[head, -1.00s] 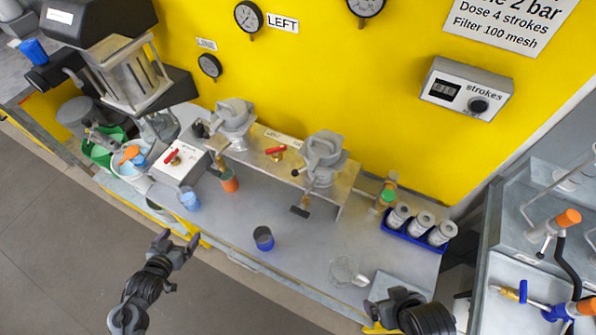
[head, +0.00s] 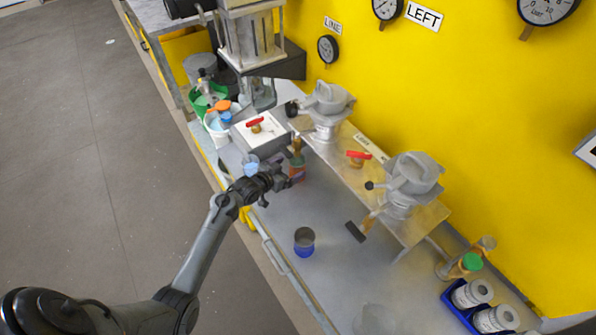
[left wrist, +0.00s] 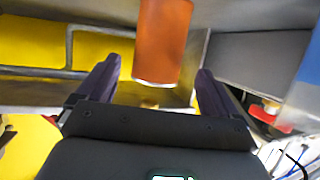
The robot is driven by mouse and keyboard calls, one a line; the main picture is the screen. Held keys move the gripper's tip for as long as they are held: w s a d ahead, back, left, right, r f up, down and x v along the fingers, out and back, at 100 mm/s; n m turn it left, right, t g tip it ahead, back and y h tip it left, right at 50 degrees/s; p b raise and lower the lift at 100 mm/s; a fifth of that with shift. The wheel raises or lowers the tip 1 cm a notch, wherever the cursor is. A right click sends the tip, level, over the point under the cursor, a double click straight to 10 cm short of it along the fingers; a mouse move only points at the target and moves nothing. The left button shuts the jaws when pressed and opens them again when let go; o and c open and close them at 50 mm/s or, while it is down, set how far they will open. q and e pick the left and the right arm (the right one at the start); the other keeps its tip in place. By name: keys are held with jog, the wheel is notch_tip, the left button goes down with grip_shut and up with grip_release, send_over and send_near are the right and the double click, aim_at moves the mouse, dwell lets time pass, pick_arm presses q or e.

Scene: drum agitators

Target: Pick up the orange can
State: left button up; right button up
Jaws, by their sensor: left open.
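The orange can (head: 298,174) stands on the grey bench below the left end of the raised metal shelf, partly hidden by my left gripper in the head view. My left gripper (head: 282,178) is beside it on its left, with its fingers towards the can. In the left wrist view the orange can (left wrist: 163,38) shows ahead, in line with the gap between the two open fingers (left wrist: 158,76). The fingers do not look closed on it. My right gripper is out of view.
A light blue cup (head: 250,164) stands close by my left gripper. A dark blue cup (head: 304,243) stands nearer the front edge. The metal shelf (head: 335,160) with its valves overhangs behind the can.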

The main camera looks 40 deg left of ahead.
aim_at(302, 162)
pick_arm(q)
jog(key=shift+x, duration=1.2)
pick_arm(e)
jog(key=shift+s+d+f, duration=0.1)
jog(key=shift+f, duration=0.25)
pick_arm(q)
jog(key=shift+b+x, duration=0.75)
jog(key=shift+x, duration=1.2)
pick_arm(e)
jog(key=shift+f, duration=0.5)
pick_arm(q)
jog(key=shift+d, duration=0.15)
jog(key=shift+c, duration=0.4)
jog(key=c, duration=1.1)
jog(key=shift+o, duration=0.2)
jog(key=shift+r, duration=0.15)
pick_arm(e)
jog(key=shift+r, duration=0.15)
